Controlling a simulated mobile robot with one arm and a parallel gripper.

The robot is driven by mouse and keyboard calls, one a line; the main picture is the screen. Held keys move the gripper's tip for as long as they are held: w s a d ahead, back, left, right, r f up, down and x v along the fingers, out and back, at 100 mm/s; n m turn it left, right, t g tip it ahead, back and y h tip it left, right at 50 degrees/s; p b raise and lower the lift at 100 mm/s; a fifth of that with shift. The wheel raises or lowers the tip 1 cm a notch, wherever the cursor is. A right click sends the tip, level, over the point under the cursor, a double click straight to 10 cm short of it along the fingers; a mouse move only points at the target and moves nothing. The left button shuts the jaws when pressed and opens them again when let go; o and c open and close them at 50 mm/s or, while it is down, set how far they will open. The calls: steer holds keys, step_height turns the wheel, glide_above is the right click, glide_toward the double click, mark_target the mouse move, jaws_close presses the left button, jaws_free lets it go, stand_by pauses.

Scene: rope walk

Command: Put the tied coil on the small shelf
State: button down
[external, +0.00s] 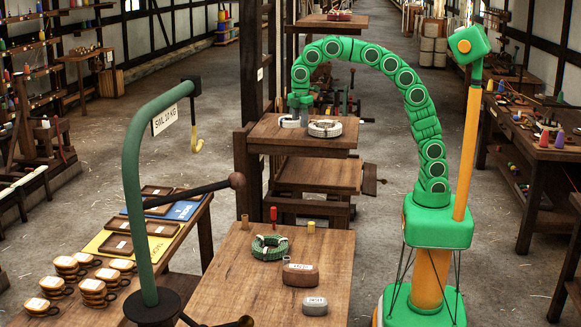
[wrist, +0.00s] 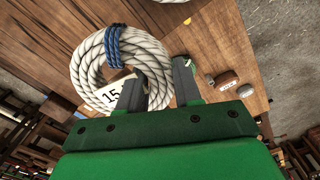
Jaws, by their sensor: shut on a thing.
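A white rope coil (wrist: 90,70) with a blue tie and a tag reading 15 fills the upper left of the wrist view. My gripper (wrist: 157,73) is shut on its rope, with a finger on each side of the strand. In the external view, my gripper (external: 301,112) points down at the middle board (external: 285,141) of a wooden stand. Which board is the small shelf is unclear.
A higher board (external: 333,25) and a lower board (external: 320,176) belong to the stand. The front table (external: 240,295) holds a green coil (external: 270,247), a brown block (external: 300,276) and a grey block (external: 315,307).

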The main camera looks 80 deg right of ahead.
steer(key=s+d+r+n, duration=0.1)
steer(key=s+d+r, duration=0.3)
steer(key=d, duration=0.5)
steer(key=s+d+r+n, duration=0.1)
steer(key=s+d+r, duration=0.3)
steer(key=d, duration=0.5)
steer(key=w+f, duration=0.3)
steer(key=w, duration=0.1)
steer(key=w+d+f, duration=0.1)
steer(key=w+f, duration=0.1)
steer(key=w, duration=0.2)
steer(key=w+d+f, duration=0.1)
steer(key=w+f, duration=0.2)
steer(key=w, duration=0.1)
steer(key=shift+w+d+f, duration=0.25)
steer(key=shift+w+f, duration=0.05)
steer(key=shift+w+d+f, duration=0.1)
steer(key=shift+w+f, duration=0.65)
steer(key=shift+f, duration=1.55)
steer(key=c, duration=0.8)
jaws_free()
steer(key=shift+f, duration=0.1)
steer(key=shift+s+r, duration=0.1)
steer(key=shift+r, duration=3.75)
